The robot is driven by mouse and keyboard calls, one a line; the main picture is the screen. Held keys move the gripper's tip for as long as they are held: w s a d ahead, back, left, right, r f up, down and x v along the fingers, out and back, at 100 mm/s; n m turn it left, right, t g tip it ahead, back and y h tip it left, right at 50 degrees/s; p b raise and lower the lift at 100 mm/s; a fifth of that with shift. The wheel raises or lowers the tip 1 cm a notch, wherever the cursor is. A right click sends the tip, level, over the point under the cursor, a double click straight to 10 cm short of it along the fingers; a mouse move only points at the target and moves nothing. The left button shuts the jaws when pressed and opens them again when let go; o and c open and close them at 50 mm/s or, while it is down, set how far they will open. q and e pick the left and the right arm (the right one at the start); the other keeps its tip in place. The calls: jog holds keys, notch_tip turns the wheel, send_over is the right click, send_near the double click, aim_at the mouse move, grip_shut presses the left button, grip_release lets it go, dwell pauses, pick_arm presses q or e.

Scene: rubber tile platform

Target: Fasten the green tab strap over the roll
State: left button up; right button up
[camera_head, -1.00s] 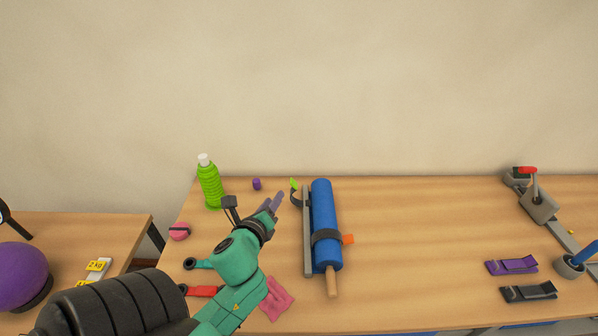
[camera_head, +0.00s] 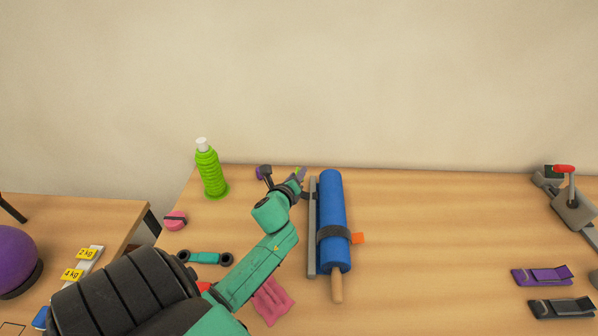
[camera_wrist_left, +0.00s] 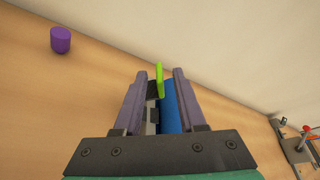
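The blue roll (camera_head: 333,210) lies lengthwise on the table beside a grey bar (camera_head: 312,235). A dark strap (camera_head: 333,232) with an orange tab (camera_head: 357,238) crosses its near part. The green tab (camera_wrist_left: 160,80) stands up near the roll's far end and is mostly hidden by my gripper in the head view. My left gripper (camera_head: 302,176) is at that end, left of the roll. In the left wrist view its fingers (camera_wrist_left: 161,71) are apart, with the green tab showing between them; contact is not visible. My right gripper is out of view.
A green bottle (camera_head: 211,172) stands at the back left, with a purple cylinder (camera_wrist_left: 61,40) near my left gripper. A pink cloth (camera_head: 272,302) lies in front. Purple (camera_head: 542,275) and black (camera_head: 562,307) straps lie at the right.

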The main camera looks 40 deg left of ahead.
pick_arm(q)
jog(key=shift+x, duration=1.2)
grip_shut()
dwell(0.5)
